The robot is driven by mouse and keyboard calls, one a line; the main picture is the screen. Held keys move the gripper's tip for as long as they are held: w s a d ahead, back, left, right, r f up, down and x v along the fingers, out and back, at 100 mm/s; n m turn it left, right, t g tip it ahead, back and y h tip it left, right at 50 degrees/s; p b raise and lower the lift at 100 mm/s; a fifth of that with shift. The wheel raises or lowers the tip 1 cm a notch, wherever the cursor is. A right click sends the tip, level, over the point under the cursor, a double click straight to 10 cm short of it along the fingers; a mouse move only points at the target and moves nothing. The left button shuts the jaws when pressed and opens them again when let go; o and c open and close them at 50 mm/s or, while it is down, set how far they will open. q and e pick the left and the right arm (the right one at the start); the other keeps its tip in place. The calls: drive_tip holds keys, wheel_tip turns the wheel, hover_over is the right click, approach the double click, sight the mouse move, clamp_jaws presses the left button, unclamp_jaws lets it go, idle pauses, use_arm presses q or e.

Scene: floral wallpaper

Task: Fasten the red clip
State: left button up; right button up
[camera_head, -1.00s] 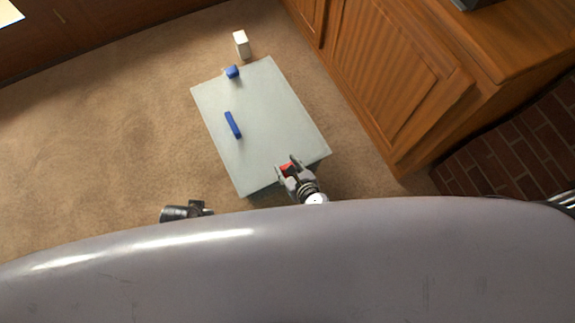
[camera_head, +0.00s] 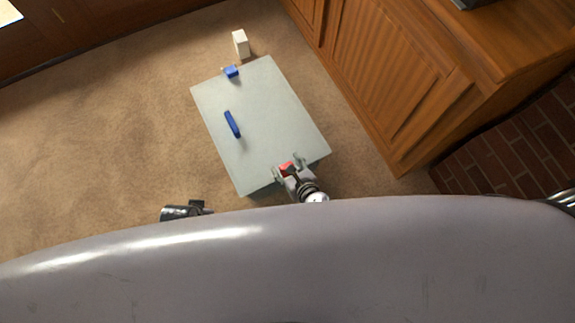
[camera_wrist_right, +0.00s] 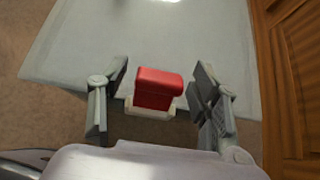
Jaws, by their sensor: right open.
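The red clip (camera_head: 286,166) is at the near edge of a pale grey-green box (camera_head: 262,105). In the right wrist view the red clip (camera_wrist_right: 158,88) is a red block above a cream base (camera_wrist_right: 150,110) at the box's edge. My right gripper (camera_head: 289,168) is open, with its fingers apart on either side of the clip. In the wrist view a gap shows between the clip and each finger (camera_wrist_right: 160,92). Part of my left arm's end (camera_head: 187,210) shows at the lower left, but its fingers cannot be made out.
A blue handle (camera_head: 232,124) lies on the box top. A blue clip (camera_head: 231,72) is at its far edge. A small white block (camera_head: 241,44) stands on the carpet beyond. A wooden cabinet (camera_head: 385,75) stands to the right; carpet at left is clear.

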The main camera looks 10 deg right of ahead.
drive_tip(key=shift+r, duration=0.1)
drive_tip(key=shift+s+a+r, duration=0.1)
drive_tip(key=shift+s+r, duration=0.25)
drive_tip(key=shift+s, duration=0.05)
drive_tip(key=shift+s+d+r, duration=0.25)
drive_tip(key=shift+s+r, duration=0.05)
drive_tip(key=shift+s, duration=0.2)
drive_tip(key=s+d, duration=0.4)
drive_tip(key=s, duration=0.7)
drive_tip(key=shift+s+d+r, duration=0.15)
drive_tip(key=shift+s+d, duration=0.25)
